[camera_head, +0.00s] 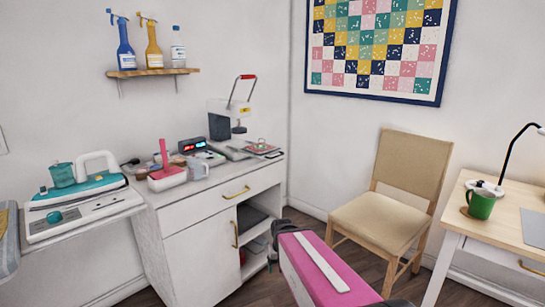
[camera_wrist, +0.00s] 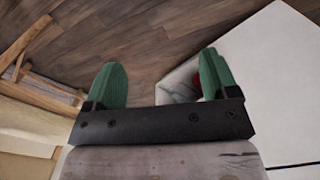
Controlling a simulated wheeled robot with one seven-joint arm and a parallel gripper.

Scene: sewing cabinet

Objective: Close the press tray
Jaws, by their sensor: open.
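A white press (camera_head: 220,108) with a red-handled lever stands at the back right of the white cabinet top. A flat grey piece (camera_head: 233,152), which looks like its tray, sticks out in front of the press; I cannot tell exactly how far. My gripper shows in the wrist view (camera_wrist: 160,75) with its two green fingers spread wide and nothing between them. It points down toward the floor, beside the cabinet's right end and well below the press. In the head view my pink arm hides most of it.
The cabinet (camera_head: 190,265) has an open shelf bay at its right. A wooden chair (camera_head: 385,210) stands right. Floor (camera_wrist: 150,45) shows between chair and cabinet.

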